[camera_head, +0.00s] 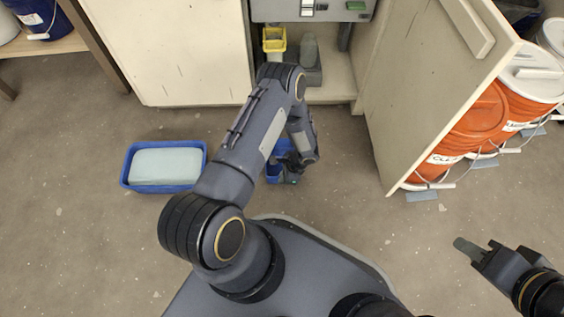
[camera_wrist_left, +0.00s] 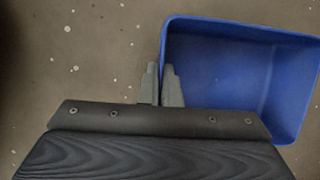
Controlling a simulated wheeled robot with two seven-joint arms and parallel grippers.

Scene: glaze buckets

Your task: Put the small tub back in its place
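A small blue tub (camera_wrist_left: 240,85) shows in the left wrist view, empty, with its open top toward the camera. In the head view the small tub (camera_head: 274,174) is mostly hidden behind my left arm, in front of the open cabinet. My left gripper (camera_wrist_left: 161,75) has one finger on each side of the tub's left wall, close together and pinching it. I cannot tell whether the tub rests on the floor or is lifted.
A larger blue tray (camera_head: 126,172) with a pale block (camera_head: 166,166) lies on the floor at left. The cabinet's open door (camera_head: 432,85) juts out at right, beside orange buckets (camera_head: 468,128). A yellow container (camera_head: 274,40) is inside the cabinet. The floor between is clear.

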